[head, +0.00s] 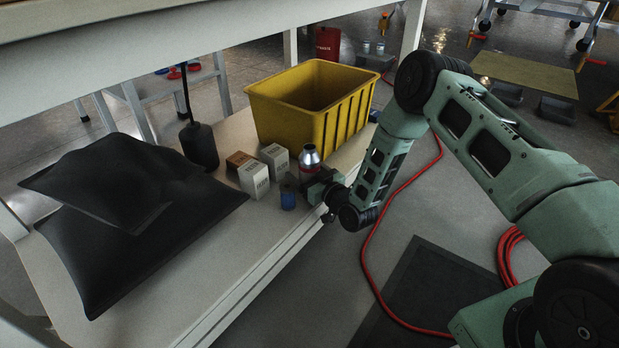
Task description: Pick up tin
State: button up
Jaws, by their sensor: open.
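A silver metal container with a red band (310,160) stands upright on the white lower shelf (232,268), just in front of the yellow crate; it looks most like the tin. A small blue container with a dark top (288,194) stands in front of it to the left. My gripper (315,188) is open at the shelf's front edge, close to the silver container, and partly hides its lower part. I cannot tell whether the fingers touch either container. Nothing is seen held between the fingers.
Small white boxes (254,179) and a brown one (239,160) stand left of the containers. The yellow crate (335,118) is behind. The tabletop (150,40) overhangs the shelf.

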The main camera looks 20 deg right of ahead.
jog(key=shift+w+r, duration=0.1)
jog(key=shift+w, duration=0.05)
jog(key=c, duration=1.2)
jog(key=shift+r, duration=0.15)
